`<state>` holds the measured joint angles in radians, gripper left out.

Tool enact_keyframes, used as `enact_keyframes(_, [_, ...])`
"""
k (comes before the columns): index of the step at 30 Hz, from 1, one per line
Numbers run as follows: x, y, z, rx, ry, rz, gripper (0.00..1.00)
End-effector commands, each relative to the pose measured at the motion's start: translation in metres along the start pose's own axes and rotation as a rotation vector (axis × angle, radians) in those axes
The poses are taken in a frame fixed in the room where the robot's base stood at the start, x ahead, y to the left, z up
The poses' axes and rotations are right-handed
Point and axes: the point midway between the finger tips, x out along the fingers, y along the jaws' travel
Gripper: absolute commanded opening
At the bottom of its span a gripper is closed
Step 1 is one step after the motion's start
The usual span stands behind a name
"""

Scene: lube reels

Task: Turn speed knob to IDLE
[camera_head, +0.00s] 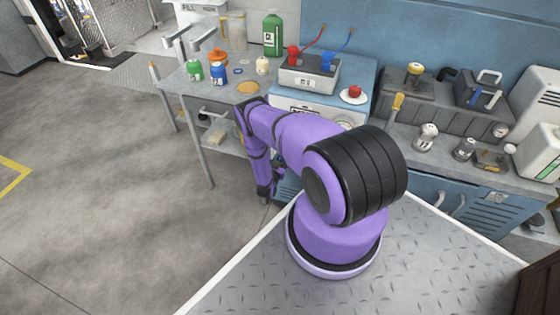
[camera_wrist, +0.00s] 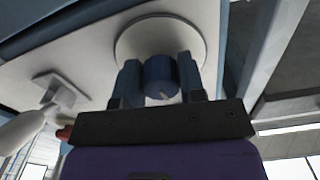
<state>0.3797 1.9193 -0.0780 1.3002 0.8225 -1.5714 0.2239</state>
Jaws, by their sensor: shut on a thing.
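The speed knob (camera_wrist: 160,75) is a dark blue cylinder with a small pale mark near its lower edge. It stands out from a round white dial plate (camera_wrist: 160,27) on a pale panel (camera_wrist: 85,60). My gripper (camera_wrist: 159,60) is shut on the knob, one finger at each side. No dial labels are legible, so the knob's setting cannot be read. In the head view my gripper (camera_head: 270,188) is low in front of the workbench, and my arm hides the knob and most of the panel there.
A grey bracket-like fitting (camera_wrist: 60,90) sits on the panel left of the knob. Open floor (camera_head: 90,200) lies to the left.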

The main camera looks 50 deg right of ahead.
Motion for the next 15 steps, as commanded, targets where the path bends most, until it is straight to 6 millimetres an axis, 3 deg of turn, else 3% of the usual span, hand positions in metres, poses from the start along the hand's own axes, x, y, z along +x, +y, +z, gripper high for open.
enact_keyframes(15, [-0.0015,0.0007,0.0008,-0.335,-0.002,-0.001,0.13])
